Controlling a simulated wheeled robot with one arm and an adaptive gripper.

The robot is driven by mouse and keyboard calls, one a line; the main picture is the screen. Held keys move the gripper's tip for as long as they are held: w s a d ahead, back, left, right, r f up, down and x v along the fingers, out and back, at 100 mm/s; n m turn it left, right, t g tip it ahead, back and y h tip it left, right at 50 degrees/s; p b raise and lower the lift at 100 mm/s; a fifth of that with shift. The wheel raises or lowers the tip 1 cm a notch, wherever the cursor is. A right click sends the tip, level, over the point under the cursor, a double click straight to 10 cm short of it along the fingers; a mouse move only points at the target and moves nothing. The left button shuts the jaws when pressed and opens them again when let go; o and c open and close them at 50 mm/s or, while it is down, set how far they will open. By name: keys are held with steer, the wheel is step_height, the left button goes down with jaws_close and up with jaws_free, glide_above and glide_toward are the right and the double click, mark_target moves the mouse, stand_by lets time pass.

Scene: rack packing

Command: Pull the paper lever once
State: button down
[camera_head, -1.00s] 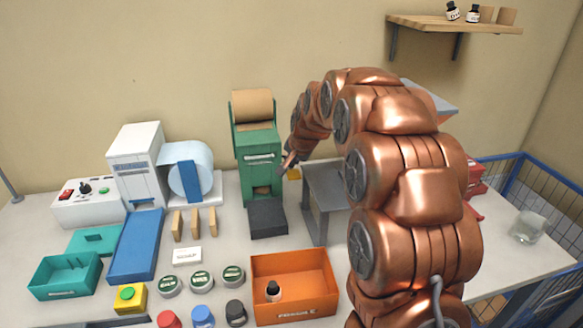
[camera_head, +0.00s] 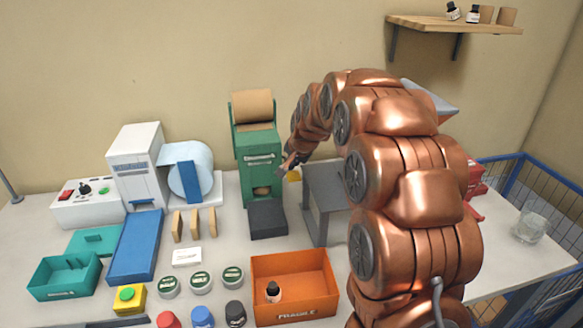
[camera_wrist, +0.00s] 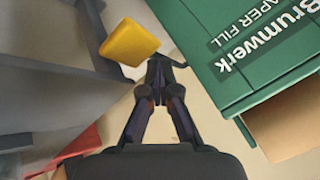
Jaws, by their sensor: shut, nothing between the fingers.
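The paper machine (camera_head: 259,160) is a green cabinet with a brown paper roll on top, at the back middle of the table. Its printed green side (camera_wrist: 250,50) fills the upper right of the wrist view. The yellow lever handle (camera_wrist: 130,43) shows just left of my fingertips in the wrist view. In the head view the handle (camera_head: 294,174) is a small yellow patch at the machine's right side, partly hidden by my gripper. My gripper (camera_wrist: 160,65) is shut and empty, very close to the handle. I cannot tell whether they touch.
A grey metal stand (camera_head: 325,200) is close on the right of the lever. A black block (camera_head: 267,218) sits in front of the machine. An orange bin (camera_head: 293,290) with a small bottle stands nearer. A white machine with a blue roll (camera_head: 190,170) is to the left.

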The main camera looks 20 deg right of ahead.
steer(key=shift+r, duration=0.1)
steer(key=shift+w+r, duration=0.25)
steer(key=shift+r, duration=0.75)
steer(key=r, duration=0.1)
steer(key=r+p, duration=0.1)
steer(key=r, duration=0.3)
steer(key=shift+w+d, duration=0.15)
steer(key=shift+w, duration=0.25)
stand_by(0.4)
